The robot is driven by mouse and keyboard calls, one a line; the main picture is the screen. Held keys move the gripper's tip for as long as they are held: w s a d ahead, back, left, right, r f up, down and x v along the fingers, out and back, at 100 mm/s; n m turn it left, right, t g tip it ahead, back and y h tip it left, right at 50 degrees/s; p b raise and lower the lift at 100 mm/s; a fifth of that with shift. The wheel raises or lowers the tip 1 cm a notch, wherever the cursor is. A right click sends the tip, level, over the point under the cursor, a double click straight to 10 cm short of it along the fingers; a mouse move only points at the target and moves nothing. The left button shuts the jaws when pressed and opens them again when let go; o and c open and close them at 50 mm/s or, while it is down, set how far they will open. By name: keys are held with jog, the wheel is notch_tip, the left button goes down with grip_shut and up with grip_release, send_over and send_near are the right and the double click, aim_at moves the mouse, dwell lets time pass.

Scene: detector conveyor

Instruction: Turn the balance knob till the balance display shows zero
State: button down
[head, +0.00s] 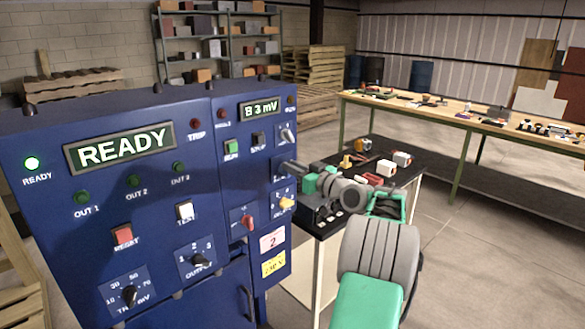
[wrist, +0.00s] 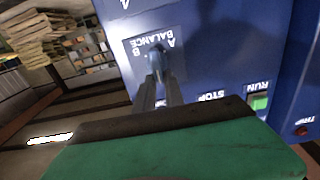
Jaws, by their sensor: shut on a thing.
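The balance knob (wrist: 154,52) shows in the wrist view as a grey-blue knob on a dark plate marked BALANCE, A and B, upside down in that view. My gripper (wrist: 158,76) has its two dark fingers shut on this knob. In the head view my gripper (head: 287,165) reaches the right part of the blue cabinet from the right. Its fingers hide most of the knob there. The balance display (head: 262,109) at the cabinet's upper right appears to read B 3 mV, so not zero.
The blue cabinet (head: 110,220) also carries a READY display (head: 120,148), a green RUN button (head: 231,147), a dark STOP button (head: 258,139), a red knob (head: 248,222) and a yellow knob (head: 287,203). A dark-topped table (head: 400,178) with parts stands close behind my arm.

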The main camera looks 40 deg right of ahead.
jog(key=shift+d+f+m+p, duration=0.3)
jog(key=shift+m+p, duration=0.65)
jog(key=shift+m, duration=1.5)
jog(key=shift+d+f+m+p, duration=0.3)
jog(key=shift+m+p, duration=0.65)
jog(key=shift+m, duration=1.45)
jog(key=shift+d+f+m+p, duration=0.15)
jog(key=shift+d+m+p, duration=0.55)
jog(key=shift+m, duration=1.75)
jog(key=shift+a, duration=0.3)
jog(key=c, duration=1.4)
grip_release()
jog(key=shift+c, duration=0.2)
